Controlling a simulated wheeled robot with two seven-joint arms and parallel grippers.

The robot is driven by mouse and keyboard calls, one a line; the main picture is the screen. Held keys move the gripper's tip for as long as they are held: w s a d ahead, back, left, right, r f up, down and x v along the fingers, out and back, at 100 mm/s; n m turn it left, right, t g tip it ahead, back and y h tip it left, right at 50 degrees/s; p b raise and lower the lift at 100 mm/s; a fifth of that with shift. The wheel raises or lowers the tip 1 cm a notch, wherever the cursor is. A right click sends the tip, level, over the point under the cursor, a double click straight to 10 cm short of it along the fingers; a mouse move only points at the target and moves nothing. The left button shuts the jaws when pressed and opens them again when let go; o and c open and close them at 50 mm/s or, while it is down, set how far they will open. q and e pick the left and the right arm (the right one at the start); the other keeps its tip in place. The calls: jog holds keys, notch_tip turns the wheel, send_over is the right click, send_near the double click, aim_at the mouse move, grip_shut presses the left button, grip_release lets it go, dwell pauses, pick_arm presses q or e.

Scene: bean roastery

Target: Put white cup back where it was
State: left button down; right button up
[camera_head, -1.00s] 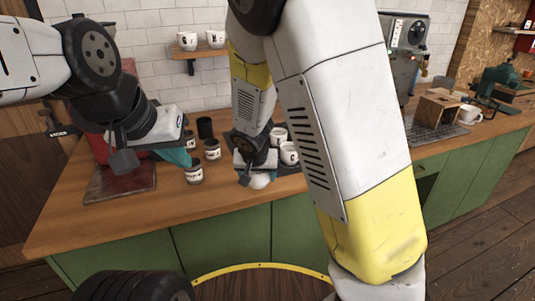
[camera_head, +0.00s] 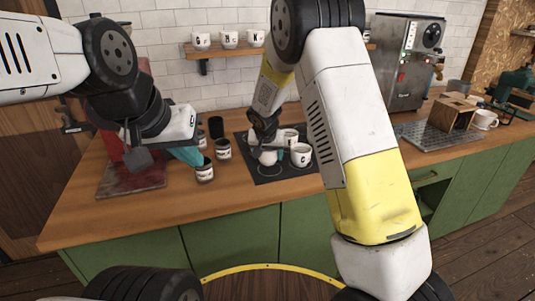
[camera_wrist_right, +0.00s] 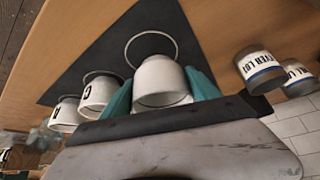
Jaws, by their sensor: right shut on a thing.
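My right gripper (camera_head: 267,149) is shut on a white cup (camera_head: 267,158) at the left part of a dark mat (camera_head: 281,173). In the right wrist view the cup (camera_wrist_right: 160,82) sits between teal fingers, close beside a pale ring outline on the mat (camera_wrist_right: 100,50). I cannot tell whether its base touches the mat. Two other white cups (camera_head: 290,136) (camera_head: 301,153) stand on the mat to its right; they show at the left in the wrist view. My left gripper (camera_head: 187,155) hangs near the dark jars; its finger gap is not clear.
A red-brown board (camera_head: 130,180) lies at the counter's left. A coffee machine (camera_head: 405,60) and wooden box (camera_head: 452,113) stand right. The counter's front strip is clear.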

aim_at(267, 161)
jog(key=shift+s+f, duration=0.1)
jog(key=shift+f, duration=1.25)
jog(key=shift+f, duration=0.15)
jog(key=o, duration=1.8)
